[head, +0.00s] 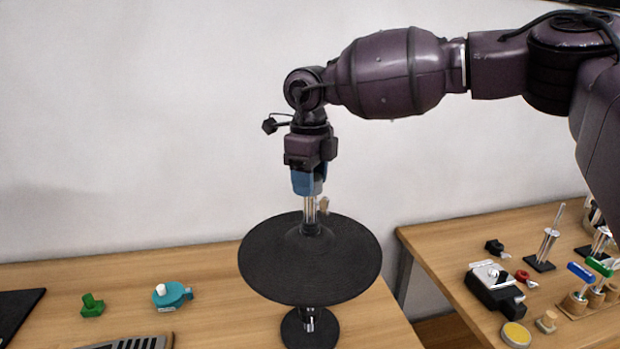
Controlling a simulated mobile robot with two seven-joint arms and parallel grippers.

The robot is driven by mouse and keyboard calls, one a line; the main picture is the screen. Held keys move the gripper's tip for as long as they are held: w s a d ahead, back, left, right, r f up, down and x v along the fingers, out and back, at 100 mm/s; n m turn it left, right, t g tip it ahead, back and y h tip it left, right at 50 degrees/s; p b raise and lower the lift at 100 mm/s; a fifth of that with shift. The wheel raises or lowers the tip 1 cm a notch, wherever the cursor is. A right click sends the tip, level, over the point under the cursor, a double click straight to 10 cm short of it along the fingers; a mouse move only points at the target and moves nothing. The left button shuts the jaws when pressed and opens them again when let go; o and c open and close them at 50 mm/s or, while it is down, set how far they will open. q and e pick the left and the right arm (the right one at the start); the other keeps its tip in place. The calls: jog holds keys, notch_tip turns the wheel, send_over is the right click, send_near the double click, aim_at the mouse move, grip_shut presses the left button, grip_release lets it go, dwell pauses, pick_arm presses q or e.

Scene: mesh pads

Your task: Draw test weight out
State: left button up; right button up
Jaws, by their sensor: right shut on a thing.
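My right gripper (310,212) comes straight down over a wide black round disc (270,262) on a stand. Its blue part shows above slim silvery parts that reach the middle of the disc. It is shut on a small metal piece at the disc's centre, seemingly the test weight (311,229). The piece is small and partly hidden, so its full shape and how deep it sits cannot be told. A small tan part shows beside the silvery parts. The stand's round black foot (325,334) rests on the wooden table under the disc. My left gripper is not in view.
On the left table (225,290) are a green block (92,306), a teal round item (172,295), a dark mat (15,312) and a grey keypad-like item (135,343). A gap separates the right table (440,250), which holds a black-and-silver device (494,290) and several small tools.

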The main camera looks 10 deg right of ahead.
jog(key=c, duration=0.3)
jog(key=shift+r+p, duration=0.7)
jog(key=shift+r, duration=0.7)
jog(key=shift+r+p, duration=0.35)
jog(key=shift+r, duration=2.05)
jog(key=shift+r, duration=1.5)
